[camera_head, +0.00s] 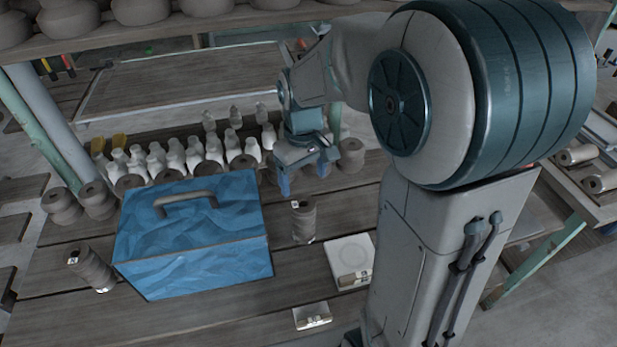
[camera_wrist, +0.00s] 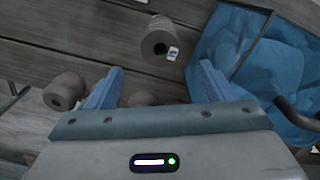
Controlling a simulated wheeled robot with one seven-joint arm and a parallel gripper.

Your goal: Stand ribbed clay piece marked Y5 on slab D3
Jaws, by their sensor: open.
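In the wrist view a labelled ribbed piece (camera_wrist: 158,40) lies beyond my fingertips. A second labelled ribbed piece (camera_head: 93,270) is left of the box. I cannot read the labels, so I cannot tell which is Y5. A pale square slab (camera_head: 350,250) lies right of the box with a tag at its front edge; its marking is unreadable. My gripper (camera_head: 304,180) is open and empty above the bench, behind the nearer piece; its fingers (camera_wrist: 160,88) are spread.
A blue box (camera_head: 195,240) with a grey handle takes up the bench's middle left. Several white bottle-like pieces (camera_head: 175,158) and grey spools (camera_head: 350,155) stand behind. A small tagged block (camera_head: 312,316) lies at the front. Bare bench shows between box and slab.

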